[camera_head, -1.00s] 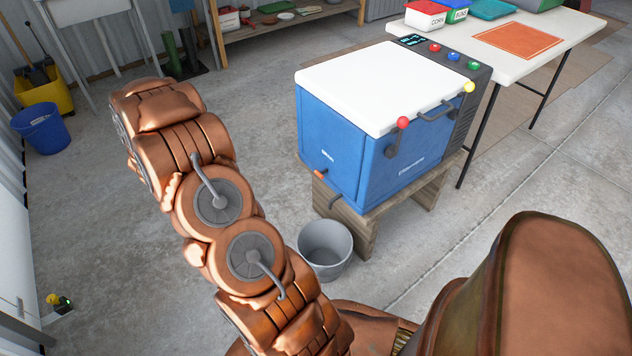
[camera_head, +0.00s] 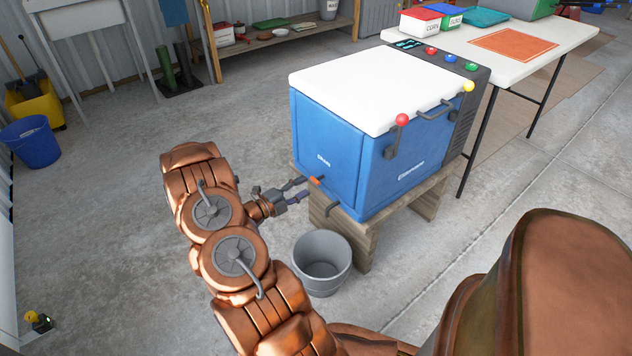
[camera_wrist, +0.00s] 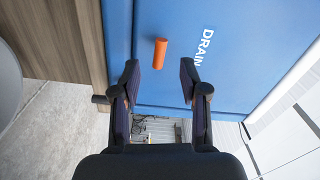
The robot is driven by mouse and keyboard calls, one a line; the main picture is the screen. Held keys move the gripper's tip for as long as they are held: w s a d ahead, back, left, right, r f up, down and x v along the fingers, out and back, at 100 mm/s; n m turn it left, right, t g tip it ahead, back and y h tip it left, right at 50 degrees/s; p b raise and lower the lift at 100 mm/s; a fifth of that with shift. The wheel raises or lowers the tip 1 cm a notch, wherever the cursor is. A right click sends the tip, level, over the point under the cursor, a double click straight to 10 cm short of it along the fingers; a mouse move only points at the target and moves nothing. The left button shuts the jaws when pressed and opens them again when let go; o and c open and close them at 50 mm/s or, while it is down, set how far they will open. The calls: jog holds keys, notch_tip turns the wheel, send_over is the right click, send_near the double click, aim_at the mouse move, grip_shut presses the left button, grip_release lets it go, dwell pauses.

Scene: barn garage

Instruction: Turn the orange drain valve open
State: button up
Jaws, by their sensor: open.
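The orange drain valve (camera_head: 314,181) is a small handle low on the near left side of the blue cooler (camera_head: 333,157). It also shows in the wrist view (camera_wrist: 160,54), beside the white "DRAIN" lettering (camera_wrist: 205,48). My gripper (camera_head: 296,188) is next to the valve at the cooler's side. In the wrist view my open gripper (camera_wrist: 160,82) has one finger on each side, with the valve just beyond the tips and roughly centred between them. I cannot tell whether either finger touches it. A grey drain spout (camera_head: 342,210) sticks out below the valve.
A grey bucket (camera_head: 321,285) stands on the floor below the spout. The cooler rests on a wooden stand (camera_head: 360,245), whose side shows close by in the wrist view (camera_wrist: 88,45). A white table (camera_head: 545,57) stands behind to the right.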

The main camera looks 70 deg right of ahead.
aim_at(316, 179)
jog(key=shift+b+x, duration=0.35)
jog(key=shift+x, duration=2.75)
jog(key=shift+c, duration=0.3)
grip_shut()
jog(key=shift+a, duration=0.1)
